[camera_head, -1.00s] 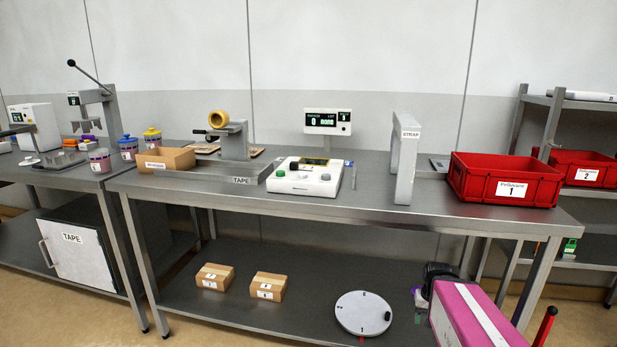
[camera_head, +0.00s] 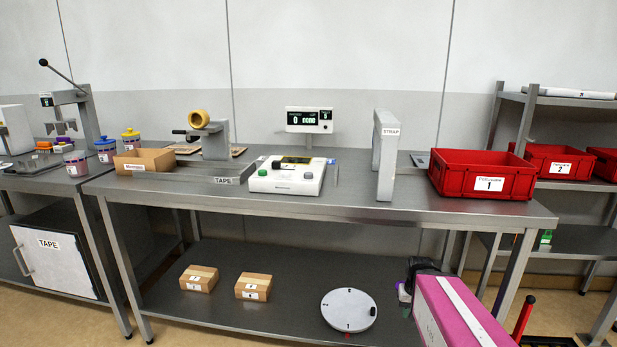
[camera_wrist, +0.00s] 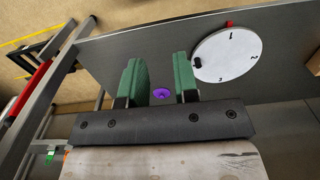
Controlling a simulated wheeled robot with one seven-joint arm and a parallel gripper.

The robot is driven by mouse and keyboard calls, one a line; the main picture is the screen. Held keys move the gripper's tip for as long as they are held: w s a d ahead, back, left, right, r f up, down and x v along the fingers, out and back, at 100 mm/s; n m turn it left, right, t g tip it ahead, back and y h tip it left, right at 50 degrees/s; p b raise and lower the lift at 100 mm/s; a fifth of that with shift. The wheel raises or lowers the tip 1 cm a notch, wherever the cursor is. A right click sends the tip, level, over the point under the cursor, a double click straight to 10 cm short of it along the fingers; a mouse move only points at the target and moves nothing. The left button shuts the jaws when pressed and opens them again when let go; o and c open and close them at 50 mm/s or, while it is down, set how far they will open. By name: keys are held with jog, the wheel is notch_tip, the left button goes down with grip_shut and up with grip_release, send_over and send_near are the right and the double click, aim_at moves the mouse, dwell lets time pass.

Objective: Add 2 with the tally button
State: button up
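The white console (camera_head: 285,180) sits on the middle bench. It has a green button (camera_head: 262,173), a grey button (camera_head: 307,175) and a small dark-and-yellow screen (camera_head: 296,160). No label says which button is the tally button. Behind it, a display (camera_head: 309,120) on a post shows a 0 at its left; its smaller text is hard to read. My gripper (camera_wrist: 156,77) shows two green fingers apart with nothing between them. It is low and well away from the console, which is outside the wrist view.
A grey frame marked STRAP (camera_head: 386,155) stands right of the console, a tape dispenser (camera_head: 207,140) left. A red crate (camera_head: 483,193) is at the bench's right. Below, the lower shelf (camera_head: 230,312) holds two cartons and a round white disc (camera_head: 349,311), also in the wrist view (camera_wrist: 227,55).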

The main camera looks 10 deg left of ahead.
grip_shut()
dwell(1.4)
